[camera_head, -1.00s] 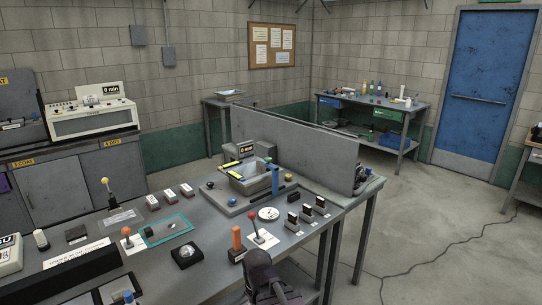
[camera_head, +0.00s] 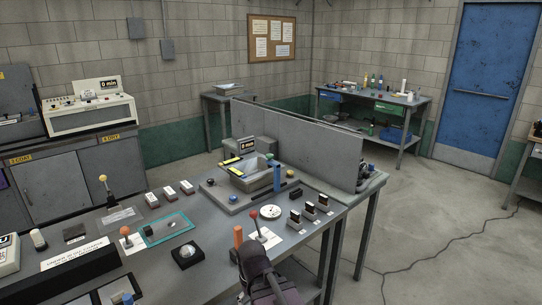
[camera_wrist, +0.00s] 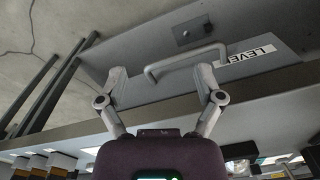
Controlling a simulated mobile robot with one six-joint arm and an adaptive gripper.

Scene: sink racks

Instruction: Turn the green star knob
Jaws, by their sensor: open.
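I cannot make out a green star knob for certain in either view. Small coloured knobs sit around the grey sink-like unit (camera_head: 253,178) on the bench, too small to tell their shapes. My gripper (camera_wrist: 161,78) is open, its two fingers spread wide in the wrist view. A grey bar handle (camera_wrist: 185,60) on a grey panel lies beyond and between the fingertips, and I see nothing held. In the head view my dark arm end shows at the bench's front edge, and its fingertips cannot be made out.
The workbench (camera_head: 205,262) carries a red-ball lever (camera_head: 253,214), an orange cylinder (camera_head: 238,236), a white dial (camera_head: 270,212) and several small switch blocks. A tall grey divider (camera_head: 300,145) stands behind them. A white label (camera_wrist: 248,55) is beside the handle. Open floor lies to the right.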

